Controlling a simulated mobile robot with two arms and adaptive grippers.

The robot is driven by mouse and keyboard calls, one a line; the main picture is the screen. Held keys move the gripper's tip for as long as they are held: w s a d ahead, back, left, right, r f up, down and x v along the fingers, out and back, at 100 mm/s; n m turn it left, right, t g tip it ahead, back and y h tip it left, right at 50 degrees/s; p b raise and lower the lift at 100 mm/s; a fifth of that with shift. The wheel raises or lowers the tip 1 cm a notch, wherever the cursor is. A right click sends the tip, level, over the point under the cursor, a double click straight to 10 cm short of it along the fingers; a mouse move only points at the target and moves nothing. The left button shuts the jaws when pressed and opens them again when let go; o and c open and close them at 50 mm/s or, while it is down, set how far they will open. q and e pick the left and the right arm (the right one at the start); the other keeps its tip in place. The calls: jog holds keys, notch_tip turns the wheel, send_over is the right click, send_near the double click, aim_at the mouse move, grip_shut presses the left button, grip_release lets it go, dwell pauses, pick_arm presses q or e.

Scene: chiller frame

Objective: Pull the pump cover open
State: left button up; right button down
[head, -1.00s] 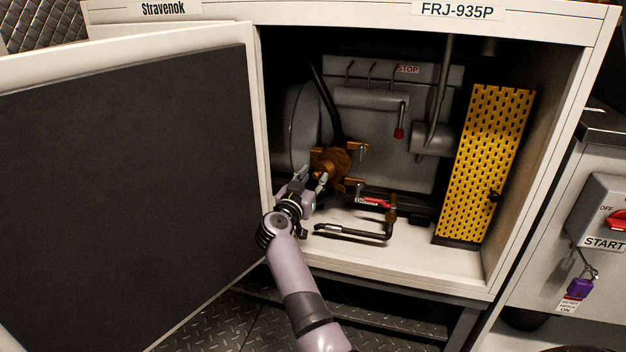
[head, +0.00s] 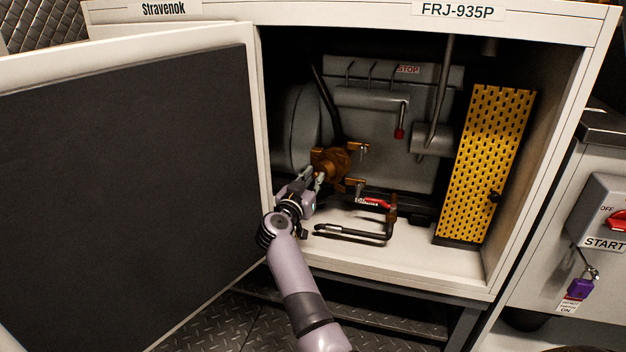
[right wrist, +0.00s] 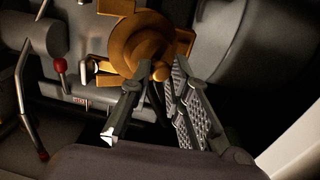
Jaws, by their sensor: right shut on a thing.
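The pump cover, which I take to be the round bronze piece (head: 335,163), sits on the grey machine inside the open cabinet, left of centre. It also shows at the top of the right wrist view (right wrist: 145,42), with a small knob on its near edge. My right gripper (head: 318,182) reaches in from below and is at the cover's lower left. In the right wrist view its fingers (right wrist: 158,76) are on either side of the small knob and shut on it. The exact contact is partly hidden. My left gripper is not in view.
A large open cabinet door (head: 120,190) stands close on the left. A yellow perforated panel (head: 488,160) stands at the right inside. A black bent pipe (head: 350,233) and a red-handled valve (head: 375,203) lie low beside the gripper. A switch box (head: 605,215) is outside right.

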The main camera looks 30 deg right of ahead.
jog(key=shift+w+a+m+g+p, duration=0.3)
jog(key=shift+m+g+p, duration=0.1)
jog(key=shift+g+p, duration=0.2)
jog(key=shift+w+a+m+g+h+p, duration=0.1)
jog(key=shift+a+m+g+h+p, duration=0.25)
jog(key=shift+g+h, duration=0.2)
jog(key=c, duration=1.6)
grip_release()
jog(key=shift+o, duration=0.3)
notch_tip(320, 180, up, 10)
